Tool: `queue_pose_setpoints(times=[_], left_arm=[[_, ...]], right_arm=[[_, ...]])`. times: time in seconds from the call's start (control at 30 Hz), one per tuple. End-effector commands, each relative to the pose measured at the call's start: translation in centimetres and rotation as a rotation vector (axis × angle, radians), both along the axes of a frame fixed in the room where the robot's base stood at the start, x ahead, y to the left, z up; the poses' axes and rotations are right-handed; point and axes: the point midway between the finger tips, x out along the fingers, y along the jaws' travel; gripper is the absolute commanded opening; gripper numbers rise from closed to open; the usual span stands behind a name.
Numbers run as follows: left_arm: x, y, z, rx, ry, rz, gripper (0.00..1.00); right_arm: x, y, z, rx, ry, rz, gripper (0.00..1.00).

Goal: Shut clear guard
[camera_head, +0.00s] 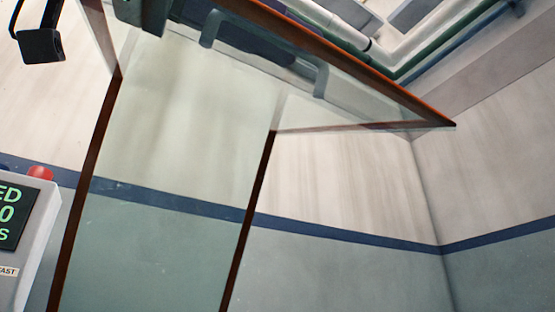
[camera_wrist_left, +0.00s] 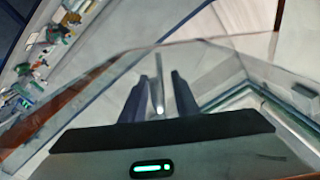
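The clear guard (camera_head: 350,105) is a see-through panel with orange-brown edges. It slants across the top of the head view and stands out at an angle. A grey bar handle (camera_head: 320,80) is fixed on it. My left gripper (camera_head: 262,42) is at the guard by the handle, partly seen through or behind the clear sheet. In the left wrist view, its two dark fingers (camera_wrist_left: 159,76) stand apart, one on each side of a thin grey bar, with small gaps visible. I cannot tell whether they touch the bar. My right gripper is not in view.
A control box (camera_head: 25,245) with a green display and a red button (camera_head: 40,173) stands at the left. A black object (camera_head: 41,46) hangs at top left. Brown upright edges frame a pale panel (camera_head: 180,150). Small coloured items (camera_wrist_left: 55,35) show at left in the wrist view.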

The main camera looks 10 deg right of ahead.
Motion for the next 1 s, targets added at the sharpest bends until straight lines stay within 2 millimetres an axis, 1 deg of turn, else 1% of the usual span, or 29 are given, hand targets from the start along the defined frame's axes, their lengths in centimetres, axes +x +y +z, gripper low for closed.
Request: queue_pose_setpoints(times=[0.17, 0.4, 0.53, 0.7, 0.97, 1.0], left_arm=[[-0.7, 1.9, 0.2, -0.004, -0.003, 0.002, 0.28], [-2.6, 6.4, 0.2, -0.003, -0.003, 0.002, 0.28], [-3.4, 8.2, 0.1, -0.002, -0.002, 0.002, 0.28], [-3.9, 9.4, 0.0, 0.000, 0.000, 0.001, 0.28], [-3.9, 9.5, 0.0, 0.000, 0.000, 0.000, 0.28], [-3.9, 9.5, 0.0, 0.000, 0.000, 0.000, 0.23]], right_arm=[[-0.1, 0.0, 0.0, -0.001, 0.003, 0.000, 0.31], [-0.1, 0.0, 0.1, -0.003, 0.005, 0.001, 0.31], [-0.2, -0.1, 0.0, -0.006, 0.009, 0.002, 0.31], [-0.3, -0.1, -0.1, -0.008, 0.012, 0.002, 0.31], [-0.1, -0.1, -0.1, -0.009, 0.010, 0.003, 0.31], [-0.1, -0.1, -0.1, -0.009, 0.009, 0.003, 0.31]])
